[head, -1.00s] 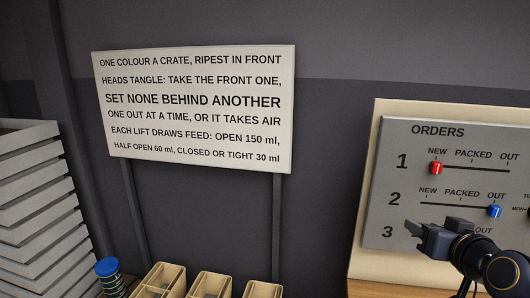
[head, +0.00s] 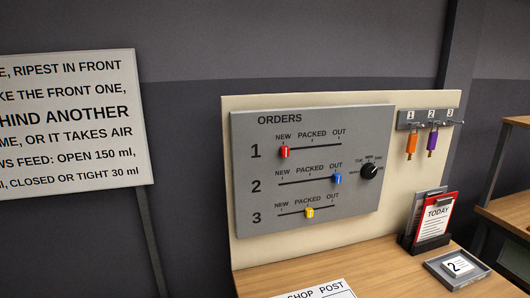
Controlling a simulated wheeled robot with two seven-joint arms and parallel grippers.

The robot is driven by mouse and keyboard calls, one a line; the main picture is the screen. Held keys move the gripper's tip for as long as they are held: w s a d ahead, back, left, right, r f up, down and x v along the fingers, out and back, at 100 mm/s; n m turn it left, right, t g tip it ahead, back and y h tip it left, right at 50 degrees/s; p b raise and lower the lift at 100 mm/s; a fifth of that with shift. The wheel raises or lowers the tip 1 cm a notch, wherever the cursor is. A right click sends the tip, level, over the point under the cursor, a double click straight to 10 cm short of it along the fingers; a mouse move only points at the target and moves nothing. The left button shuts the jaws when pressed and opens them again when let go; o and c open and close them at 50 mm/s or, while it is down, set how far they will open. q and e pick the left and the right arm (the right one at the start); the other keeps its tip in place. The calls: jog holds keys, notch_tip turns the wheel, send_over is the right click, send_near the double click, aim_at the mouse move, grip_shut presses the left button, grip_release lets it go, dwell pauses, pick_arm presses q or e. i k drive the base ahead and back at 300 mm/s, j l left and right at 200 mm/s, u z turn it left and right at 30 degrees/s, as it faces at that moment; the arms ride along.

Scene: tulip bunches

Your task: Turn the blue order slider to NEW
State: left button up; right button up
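The blue slider (head: 337,178) is on row 2 of the grey ORDERS panel (head: 262,222). It stands at the right end of its track, under OUT. The NEW mark of that row is at the track's left end. The red slider (head: 285,152) of row 1 is at NEW. The yellow slider (head: 310,212) of row 3 is near the middle, at PACKED. Neither of my grippers shows in the head view now.
A black dial (head: 369,171) is right of the sliders. Orange (head: 411,146) and purple (head: 432,141) tags hang from a hook rack. A card holder (head: 432,243) and a tray (head: 440,274) are on the wooden desk (head: 376,265). A sign (head: 70,165) stands left.

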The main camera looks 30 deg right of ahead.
aim_at(337, 178)
jog(key=z, duration=1.55)
